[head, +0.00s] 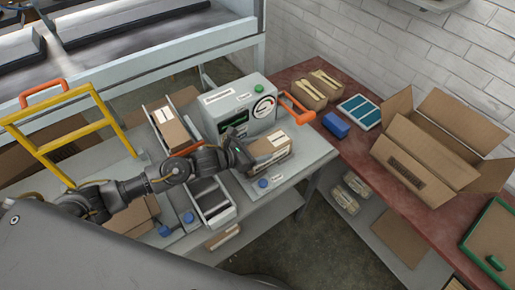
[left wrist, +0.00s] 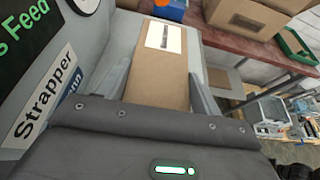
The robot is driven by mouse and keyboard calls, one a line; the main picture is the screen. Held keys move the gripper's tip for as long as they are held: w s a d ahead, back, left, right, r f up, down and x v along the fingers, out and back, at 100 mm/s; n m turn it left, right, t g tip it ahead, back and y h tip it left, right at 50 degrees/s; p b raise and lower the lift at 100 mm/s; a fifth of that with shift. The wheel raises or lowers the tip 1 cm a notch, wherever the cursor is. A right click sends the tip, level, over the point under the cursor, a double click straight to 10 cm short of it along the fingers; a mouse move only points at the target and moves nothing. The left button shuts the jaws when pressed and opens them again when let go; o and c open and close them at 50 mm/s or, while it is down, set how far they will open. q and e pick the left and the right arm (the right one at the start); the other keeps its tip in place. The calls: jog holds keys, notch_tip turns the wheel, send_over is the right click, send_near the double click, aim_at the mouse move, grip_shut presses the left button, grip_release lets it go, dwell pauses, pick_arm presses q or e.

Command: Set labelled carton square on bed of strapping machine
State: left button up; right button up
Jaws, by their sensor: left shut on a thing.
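The labelled carton (head: 270,146) is a brown box with a white label on top, in front of the strapping machine (head: 238,108). My left gripper (head: 246,157) comes in from the left and is shut on the carton. In the left wrist view the carton (left wrist: 158,78) lies between the two fingers (left wrist: 158,90), with its label toward the far end. The machine's bed (head: 312,150) is a grey surface under and beside the carton. I cannot tell whether the carton touches the bed or hangs just above it. My right gripper is not in view.
Another labelled carton (head: 172,128) lies in a tray left of the machine. An orange handle (head: 297,108) stands at the machine's right. A yellow frame (head: 62,135) stands at left. The red bench (head: 372,160) holds an open box (head: 438,145) and a blue block (head: 335,125).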

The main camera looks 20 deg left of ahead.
pick_arm(q)
jog(key=o, duration=0.8)
jog(key=shift+f, duration=0.15)
jog(key=shift+c, duration=0.2)
jog(key=o, duration=0.4)
jog(key=shift+o, duration=0.2)
